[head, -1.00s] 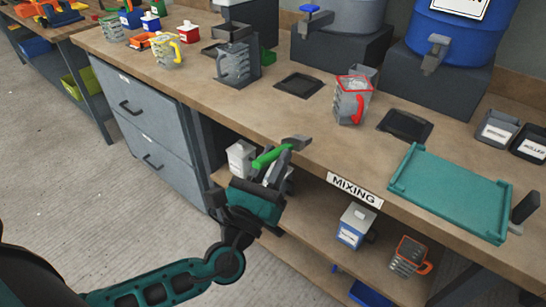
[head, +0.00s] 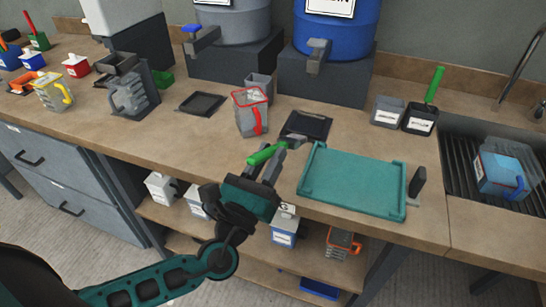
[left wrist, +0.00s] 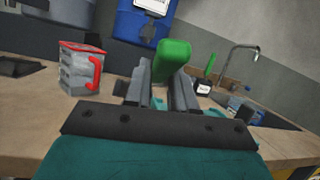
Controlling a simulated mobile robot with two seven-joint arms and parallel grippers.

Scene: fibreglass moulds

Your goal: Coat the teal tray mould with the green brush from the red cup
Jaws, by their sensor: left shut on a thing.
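My left gripper (head: 266,164) is shut on the handle of the green brush (head: 262,154), held above the bench's front edge. In the left wrist view the green handle (left wrist: 173,60) stands between the fingers. The brush head points right, towards the mould, and is small in the head view. The teal tray mould (head: 352,180) lies flat on the bench just right of the gripper. The red cup, a clear jug with red rim and handle (head: 251,112), stands behind the gripper; it also shows in the left wrist view (left wrist: 80,70). My right gripper is not in view.
Behind the mould lies a dark square tray (head: 306,125). A blue drum (head: 335,25) and a grey drum stand at the back. A sink (head: 490,150) holds a blue-handled jug.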

